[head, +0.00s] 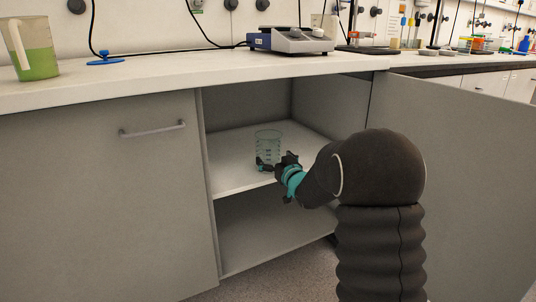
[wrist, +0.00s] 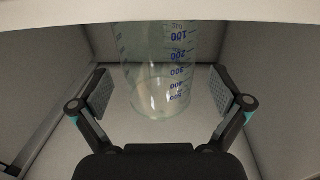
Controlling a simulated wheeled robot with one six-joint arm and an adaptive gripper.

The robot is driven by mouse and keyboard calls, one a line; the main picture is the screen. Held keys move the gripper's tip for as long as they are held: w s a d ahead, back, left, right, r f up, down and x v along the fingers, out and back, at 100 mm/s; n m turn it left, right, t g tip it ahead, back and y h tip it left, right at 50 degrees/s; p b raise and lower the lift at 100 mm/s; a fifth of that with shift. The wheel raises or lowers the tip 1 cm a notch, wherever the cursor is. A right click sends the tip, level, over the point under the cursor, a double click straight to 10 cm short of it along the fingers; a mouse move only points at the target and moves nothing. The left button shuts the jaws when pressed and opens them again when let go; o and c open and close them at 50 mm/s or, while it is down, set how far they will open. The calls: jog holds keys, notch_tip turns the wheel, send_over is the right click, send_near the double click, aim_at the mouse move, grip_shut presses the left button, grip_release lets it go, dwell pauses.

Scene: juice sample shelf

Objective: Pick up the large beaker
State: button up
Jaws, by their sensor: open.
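My gripper (head: 270,166) is at the shelf's front, at the lower part of the beaker in the head view. In the wrist view my gripper (wrist: 162,96) is open, one finger pad on each side of the beaker, with visible gaps on both sides.
The cabinet shelf (head: 229,176) is otherwise bare, with side walls close around. An open door (head: 470,180) stands at the right. On the counter (head: 150,82) above are a jug of green liquid (head: 36,62) and a scale (head: 290,42).

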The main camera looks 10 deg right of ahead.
jog(key=shift+r+x, duration=0.2)
jog(key=shift+x, duration=2.45)
jog(key=shift+d, duration=0.1)
jog(key=c, duration=1)
jog(key=shift+o, duration=0.2)
jog(key=shift+r, duration=0.1)
